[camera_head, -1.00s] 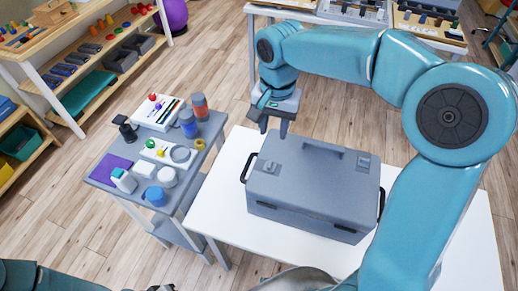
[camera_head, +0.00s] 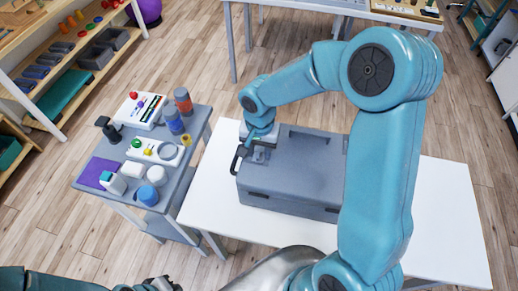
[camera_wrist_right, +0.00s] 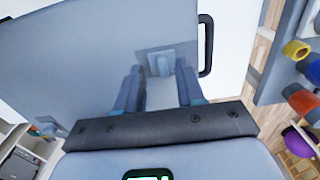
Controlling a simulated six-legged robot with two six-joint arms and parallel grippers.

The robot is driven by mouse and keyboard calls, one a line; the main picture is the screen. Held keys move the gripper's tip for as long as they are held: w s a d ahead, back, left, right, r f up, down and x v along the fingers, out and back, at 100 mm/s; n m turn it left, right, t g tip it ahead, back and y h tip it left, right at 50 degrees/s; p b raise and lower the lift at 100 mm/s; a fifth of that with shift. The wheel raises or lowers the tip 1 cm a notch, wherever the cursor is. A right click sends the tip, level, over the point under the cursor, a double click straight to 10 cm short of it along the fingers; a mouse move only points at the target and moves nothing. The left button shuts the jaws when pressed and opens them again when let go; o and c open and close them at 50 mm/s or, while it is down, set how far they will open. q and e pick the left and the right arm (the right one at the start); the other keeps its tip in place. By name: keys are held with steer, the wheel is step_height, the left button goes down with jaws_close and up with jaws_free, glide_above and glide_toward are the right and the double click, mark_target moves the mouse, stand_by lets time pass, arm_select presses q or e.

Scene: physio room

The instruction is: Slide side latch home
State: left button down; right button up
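A grey lidded case (camera_head: 300,175) sits on a white table (camera_head: 440,200), with a dark handle (camera_head: 238,160) on its left end. A small latch (camera_wrist_right: 160,62) on a square plate lies on the lid near that handle. In the head view this latch (camera_head: 260,156) is partly covered by my right gripper (camera_head: 257,142). In the right wrist view, my right gripper (camera_wrist_right: 158,80) is open, its fingers apart at the latch's two sides; I cannot tell whether they touch it. My arm hides the case's right part. Part of my left gripper (camera_head: 150,285) shows at the bottom edge, its fingers unclear.
A small grey side table (camera_head: 185,190) stands left of the white table, holding bottles (camera_head: 173,120), white tubs and a purple pad (camera_head: 97,172). Shelves (camera_head: 70,75) stand at the far left. Another table is at the back. Bare white tabletop lies right of the case.

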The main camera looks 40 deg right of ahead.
steer(key=shift+f, duration=0.4)
steer(key=shift+a+f, duration=0.15)
steer(key=shift+a, duration=0.1)
steer(key=shift+d, duration=0.15)
